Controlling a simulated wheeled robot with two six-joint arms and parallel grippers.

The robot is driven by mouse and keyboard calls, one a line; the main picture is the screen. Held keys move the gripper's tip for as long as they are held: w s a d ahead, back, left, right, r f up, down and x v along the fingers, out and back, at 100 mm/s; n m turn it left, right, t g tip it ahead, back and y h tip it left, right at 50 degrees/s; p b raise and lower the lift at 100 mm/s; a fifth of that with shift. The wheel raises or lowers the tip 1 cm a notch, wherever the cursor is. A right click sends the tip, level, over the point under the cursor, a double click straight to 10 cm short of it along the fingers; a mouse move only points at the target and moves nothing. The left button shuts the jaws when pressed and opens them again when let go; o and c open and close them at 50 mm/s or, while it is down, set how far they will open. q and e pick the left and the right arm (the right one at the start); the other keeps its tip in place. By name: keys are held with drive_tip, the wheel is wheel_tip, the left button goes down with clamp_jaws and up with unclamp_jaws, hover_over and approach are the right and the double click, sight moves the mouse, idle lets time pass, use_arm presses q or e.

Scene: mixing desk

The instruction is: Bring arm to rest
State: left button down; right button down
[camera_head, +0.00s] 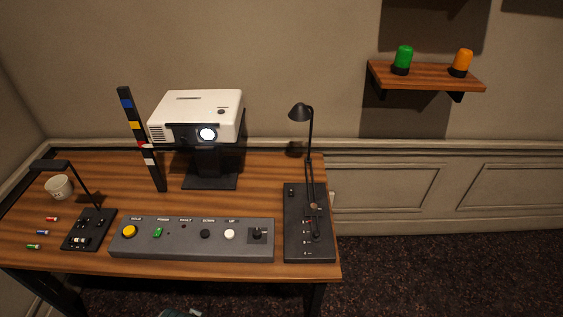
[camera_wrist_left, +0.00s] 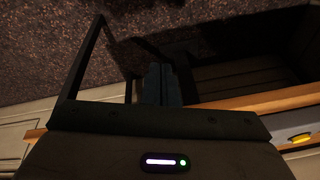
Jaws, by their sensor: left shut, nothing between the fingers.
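My left gripper (camera_wrist_left: 163,84) shows in the left wrist view, with its dark fingers together and nothing held between them. Behind the fingers are the dark carpet (camera_wrist_left: 60,35) and a shadowed dark area under a wooden edge. The gripper is apart from the objects on the desk. In the head view no arm is clearly seen; only a small greyish patch shows at the bottom edge, too cut off to identify. My right gripper is in neither view.
The wooden desk (camera_head: 185,207) holds a control box (camera_head: 190,251), a white projector (camera_head: 200,112), a black lamp (camera_head: 310,150), a striped post (camera_head: 140,137), a cup (camera_head: 59,187) and small coloured cylinders. A wall shelf (camera_head: 425,77) carries green (camera_head: 403,57) and orange (camera_head: 463,60) lights. Carpet right of the desk is clear.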

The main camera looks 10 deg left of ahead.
use_arm(q)
wheel_tip(320, 180, down, 15)
drive_tip(key=s+a+b, duration=0.1)
drive_tip(key=s, duration=0.1)
drive_tip(key=s+a+f+g+b, duration=0.1)
drive_tip(key=s+f, duration=0.8)
drive_tip(key=f, duration=0.3)
drive_tip(key=s+a+f+b, duration=0.1)
drive_tip(key=s+f, duration=0.8)
drive_tip(key=f, duration=0.4)
drive_tip(key=shift+s+f+g, duration=0.25)
drive_tip(key=shift+f+g, duration=0.05)
drive_tip(key=shift+g, duration=0.1)
